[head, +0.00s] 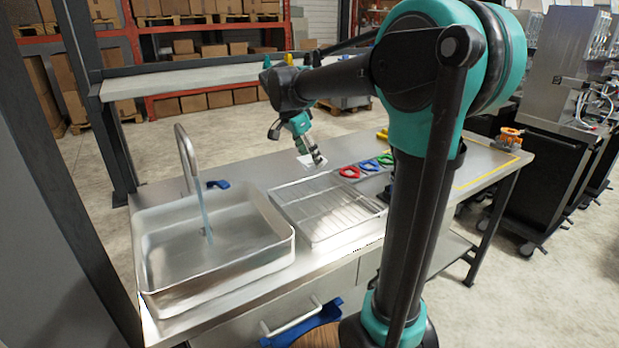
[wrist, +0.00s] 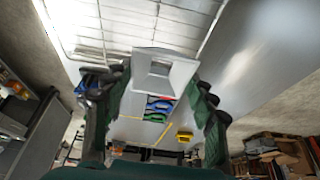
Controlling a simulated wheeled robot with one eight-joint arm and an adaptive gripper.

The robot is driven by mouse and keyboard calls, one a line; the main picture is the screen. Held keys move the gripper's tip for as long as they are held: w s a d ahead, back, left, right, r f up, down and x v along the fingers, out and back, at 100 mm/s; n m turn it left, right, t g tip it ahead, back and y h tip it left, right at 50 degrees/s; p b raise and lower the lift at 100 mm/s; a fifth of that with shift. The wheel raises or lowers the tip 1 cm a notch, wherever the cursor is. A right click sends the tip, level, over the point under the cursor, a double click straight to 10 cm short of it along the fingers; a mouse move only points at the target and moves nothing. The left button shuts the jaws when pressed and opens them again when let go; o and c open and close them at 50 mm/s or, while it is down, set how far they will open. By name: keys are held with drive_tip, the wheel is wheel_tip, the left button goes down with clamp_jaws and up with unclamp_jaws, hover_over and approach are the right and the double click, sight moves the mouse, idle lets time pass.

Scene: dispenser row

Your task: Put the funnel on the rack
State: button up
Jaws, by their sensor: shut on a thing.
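The funnel (wrist: 165,72) is pale grey with a square mouth and shows between the fingers in the wrist view. My gripper (wrist: 158,85) is shut on it. In the head view my gripper (head: 317,160) points down above the back of the bench, and a small white part of the funnel (head: 305,160) shows beside the fingers. The rack (head: 330,208) is a wire grid in a shallow metal tray, right of the sink. My gripper is behind the rack's far edge in that view. The rack's wires (wrist: 105,32) also show at the top of the wrist view.
A sink (head: 215,250) with a running tap (head: 187,155) stands left of the rack. Red (head: 349,172), blue (head: 368,165) and green (head: 386,159) pieces lie right of it. An orange device (head: 509,137) sits at the bench's right end. The rack's visible surface is clear.

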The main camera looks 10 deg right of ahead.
drive_tip(key=shift+f, duration=3.6)
drive_tip(key=o, duration=0.9)
drive_tip(key=shift+f, duration=0.1)
drive_tip(key=shift+o, duration=0.2)
drive_tip(key=v, duration=1.2)
drive_tip(key=shift+s, duration=0.1)
